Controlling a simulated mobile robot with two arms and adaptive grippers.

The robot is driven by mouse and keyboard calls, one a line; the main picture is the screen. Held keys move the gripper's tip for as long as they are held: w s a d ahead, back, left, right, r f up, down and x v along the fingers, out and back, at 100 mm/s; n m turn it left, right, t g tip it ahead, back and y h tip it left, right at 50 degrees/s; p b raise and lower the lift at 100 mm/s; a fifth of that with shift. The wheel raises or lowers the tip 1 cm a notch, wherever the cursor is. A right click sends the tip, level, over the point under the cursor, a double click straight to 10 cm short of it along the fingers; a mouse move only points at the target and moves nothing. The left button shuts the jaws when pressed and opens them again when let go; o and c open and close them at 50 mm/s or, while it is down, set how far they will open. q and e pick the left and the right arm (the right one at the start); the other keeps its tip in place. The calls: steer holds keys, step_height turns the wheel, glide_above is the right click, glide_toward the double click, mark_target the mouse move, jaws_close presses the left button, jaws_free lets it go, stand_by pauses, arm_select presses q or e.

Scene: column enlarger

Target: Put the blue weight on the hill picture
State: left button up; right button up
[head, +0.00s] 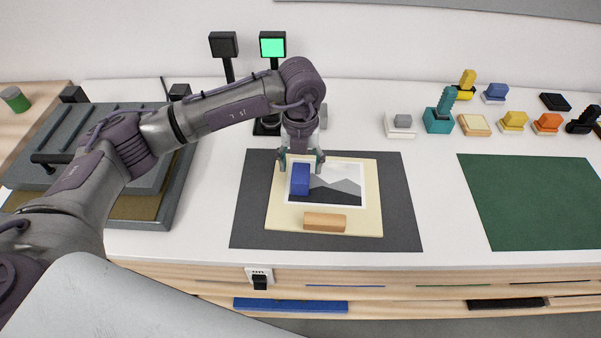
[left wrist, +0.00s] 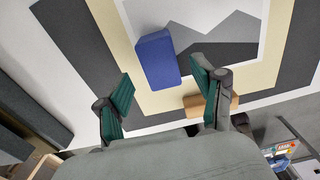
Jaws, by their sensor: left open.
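The hill picture (head: 346,189), a grey mountain print with a cream border, lies on a dark grey mat (head: 400,215). The blue weight (head: 300,179) is a blue block on the left part of the picture; the weight also shows in the left wrist view (left wrist: 157,62). My left gripper (head: 301,163) is open above the picture, just behind the blue weight in the head view. In the left wrist view its two fingers (left wrist: 163,85) are apart, with no object gripped between them. My right gripper is not in view.
A wooden block (head: 324,222) lies on the picture's front border. A green mat (head: 535,200) lies at right, with several small coloured items behind it. A grey press-like device (head: 165,200) stands at left. Two black-framed posts (head: 272,46) stand behind.

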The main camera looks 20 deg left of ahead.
mark_target(301, 173)
arm_select(q)
step_height(301, 173, up, 8)
steer(key=b, duration=0.2)
steer(key=shift+r, duration=0.25)
